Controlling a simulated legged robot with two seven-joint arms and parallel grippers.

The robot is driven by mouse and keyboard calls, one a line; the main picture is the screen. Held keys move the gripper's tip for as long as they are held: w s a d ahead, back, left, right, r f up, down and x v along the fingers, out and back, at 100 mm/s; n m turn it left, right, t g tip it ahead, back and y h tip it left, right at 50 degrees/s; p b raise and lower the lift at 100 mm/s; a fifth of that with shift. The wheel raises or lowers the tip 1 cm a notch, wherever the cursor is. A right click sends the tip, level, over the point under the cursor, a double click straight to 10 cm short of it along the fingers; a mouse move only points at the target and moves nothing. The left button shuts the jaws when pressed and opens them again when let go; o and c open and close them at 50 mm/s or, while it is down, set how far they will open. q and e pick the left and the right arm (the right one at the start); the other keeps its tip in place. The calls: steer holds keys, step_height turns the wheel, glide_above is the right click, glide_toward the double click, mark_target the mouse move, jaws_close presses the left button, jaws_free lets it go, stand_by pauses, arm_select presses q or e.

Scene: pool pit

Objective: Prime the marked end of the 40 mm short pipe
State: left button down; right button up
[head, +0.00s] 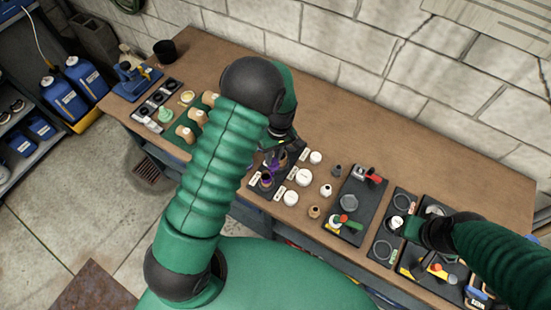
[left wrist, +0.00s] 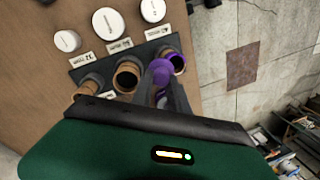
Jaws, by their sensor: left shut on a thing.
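Several short tan pipe pieces stand upright in a dark rack (left wrist: 76,74) with white labels, too small for me to read surely. One middle pipe (left wrist: 128,77) has a bare tan rim in the left wrist view. The end pipe (left wrist: 177,62) shows purple at its rim, beside my gripper. My left gripper (left wrist: 164,82) is shut on a purple-headed dauber (left wrist: 160,71), just above the rack and between these two pipes; whether it touches either is unclear. In the head view the left gripper (head: 280,148) is partly hidden by its arm. My right gripper (head: 418,232) is over the bench's right part; its fingers are unclear.
White round caps (head: 303,177) lie beside the rack. A dark tray (head: 355,205) with red-handled tools stands right of it, and more trays (head: 440,265) lie near my right arm. Wooden-topped pieces (head: 185,134) stand at left. The bench's back strip (head: 330,125) is clear.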

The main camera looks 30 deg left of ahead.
arm_select(q)
steer(key=shift+w+a+r, duration=0.1)
steer(key=shift+w, duration=0.15)
steer(key=shift+w+a+r, duration=0.1)
steer(key=shift+w+a, duration=0.05)
steer(key=shift+s+a+p, duration=0.2)
steer(key=shift+s+p, duration=1.25)
steer(key=shift+s, duration=1.4)
steer(key=shift+w+d, duration=0.3)
steer(key=shift+d, duration=0.4)
steer(key=shift+w+d, duration=0.45)
steer(key=shift+w, duration=0.1)
stand_by(0.3)
